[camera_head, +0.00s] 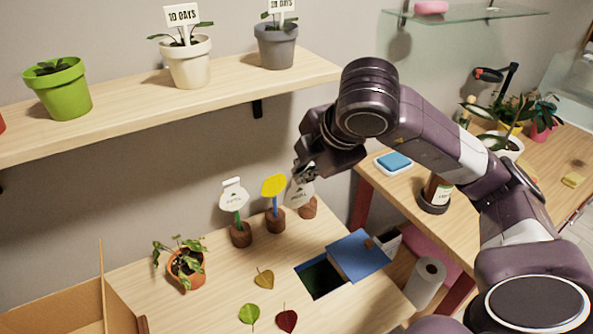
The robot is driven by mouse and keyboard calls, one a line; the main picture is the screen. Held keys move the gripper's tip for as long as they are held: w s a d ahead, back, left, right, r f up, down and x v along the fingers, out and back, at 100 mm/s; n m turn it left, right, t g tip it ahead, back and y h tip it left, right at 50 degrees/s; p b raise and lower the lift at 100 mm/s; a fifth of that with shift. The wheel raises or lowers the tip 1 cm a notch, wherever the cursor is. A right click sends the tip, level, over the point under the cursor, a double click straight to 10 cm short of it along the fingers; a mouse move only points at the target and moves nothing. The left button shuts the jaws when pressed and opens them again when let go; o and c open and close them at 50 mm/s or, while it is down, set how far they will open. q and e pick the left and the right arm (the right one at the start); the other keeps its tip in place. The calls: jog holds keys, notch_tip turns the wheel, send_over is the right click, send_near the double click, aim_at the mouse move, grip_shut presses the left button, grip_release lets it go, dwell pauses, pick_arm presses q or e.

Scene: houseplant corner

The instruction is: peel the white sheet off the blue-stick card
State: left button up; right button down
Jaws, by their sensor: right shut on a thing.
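The blue-stick card (274,186) shows a bare yellow face and stands upright in a round wooden base (275,221) on the lower table. My right gripper (303,176) is just right of it, apart from the yellow face, and is shut on a white sheet (300,194). This sheet hangs in front of another wooden base (308,209); whether a card is hidden behind it, I cannot tell. To the left, a green-stick card (234,198) has a white sheet with a tab at its top. My left gripper is out of view.
A potted plant (186,264) and several loose leaves (264,278) lie around the lower table. A blue panel (358,255) lies beside a dark opening (320,278). A shelf (140,117) with pots is above left. A side table (405,190) is at right.

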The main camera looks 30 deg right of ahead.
jog(key=shift+s+a+r, duration=0.1)
jog(key=shift+r, duration=0.05)
dwell(0.3)
notch_tip(320, 180, up, 10)
jog(key=s+p, duration=0.1)
jog(key=p, duration=0.6)
jog(key=shift+s+a, duration=0.35)
dwell(0.8)
